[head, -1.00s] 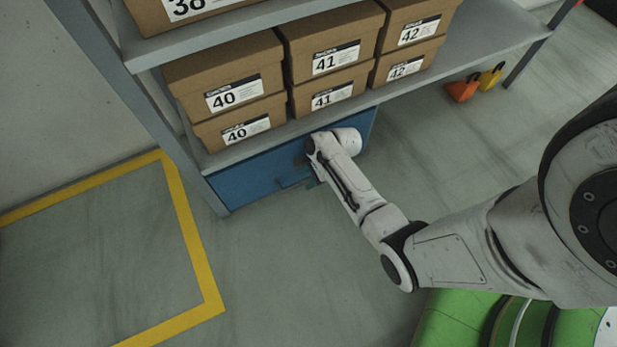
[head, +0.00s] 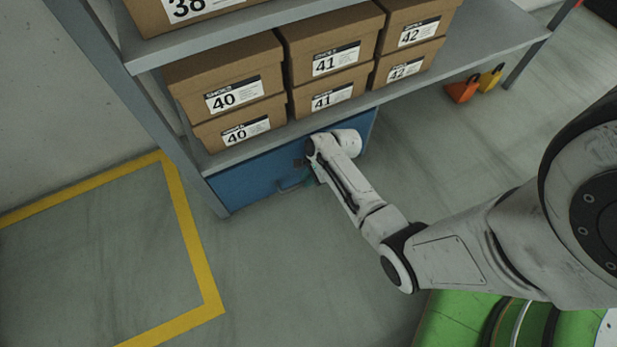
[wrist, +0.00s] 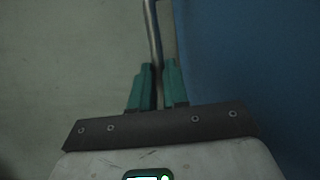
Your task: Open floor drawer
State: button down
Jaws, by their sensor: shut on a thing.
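The blue floor drawer (head: 245,184) sits at floor level under the lowest shelf in the head view. Its front looks flush under the shelf edge. A bar handle (head: 290,185) stands out from its front. In the wrist view the handle (wrist: 152,35) is a grey metal bar running up between my fingers, with the blue drawer front (wrist: 245,60) along the right. My gripper (wrist: 158,72) has teal fingers, one on each side of the bar, shut on it. In the head view my wrist hides most of the gripper and part of the drawer front.
Shoe boxes (head: 240,110) stand stacked on the shelf (head: 480,50) above the drawer. A grey shelf post (head: 150,110) rises at the left. Yellow tape (head: 185,230) marks the floor. Orange and yellow objects (head: 462,91) lie at the right. Floor before the drawer is clear.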

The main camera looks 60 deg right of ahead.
jog(key=s+a+p, duration=0.7)
jog(key=s+a, duration=0.1)
jog(key=s, duration=0.4)
jog(key=s+a+p, duration=0.7)
jog(key=s+a, duration=0.1)
jog(key=s, duration=0.4)
jog(key=shift+a+p, duration=0.15)
jog(key=shift+p, duration=0.15)
jog(key=c, duration=1.1)
grip_release()
jog(key=shift+r, duration=0.1)
